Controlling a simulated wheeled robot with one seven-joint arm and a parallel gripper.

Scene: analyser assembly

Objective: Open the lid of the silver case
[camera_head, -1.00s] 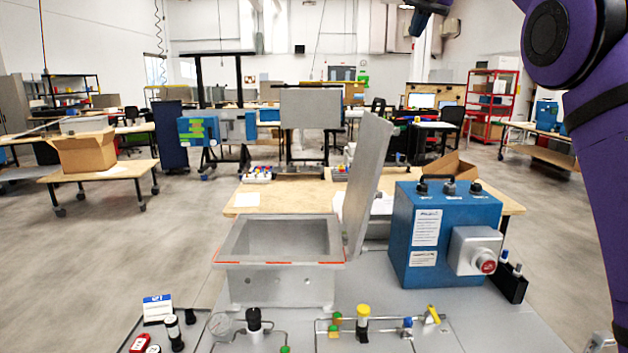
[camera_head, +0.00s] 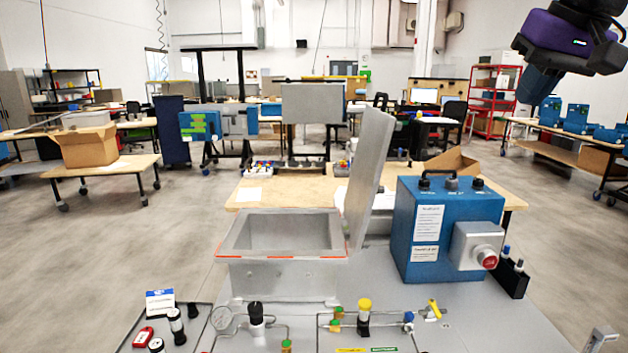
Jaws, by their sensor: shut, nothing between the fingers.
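The silver case (camera_head: 280,275) is an open-topped grey box with a reddish-orange line along its front rim, in the middle of the head view. Its lid (camera_head: 368,185), a flat grey panel, stands raised at the case's right side, nearly upright and leaning slightly right. The inside of the case is visible and looks empty. My gripper (camera_head: 538,92), dark blue at the end of my purple and black wrist, is high at the upper right, well apart from the case and lid. It is shut and holds nothing; its fingertips are small and hard to make out.
A blue box (camera_head: 447,230) with a red button stands close right of the lid. Tubing with a yellow-capped valve (camera_head: 364,312) and a gauge (camera_head: 221,319) lies in front of the case. A wooden table (camera_head: 290,190) is behind. The grey surface at front right is mostly clear.

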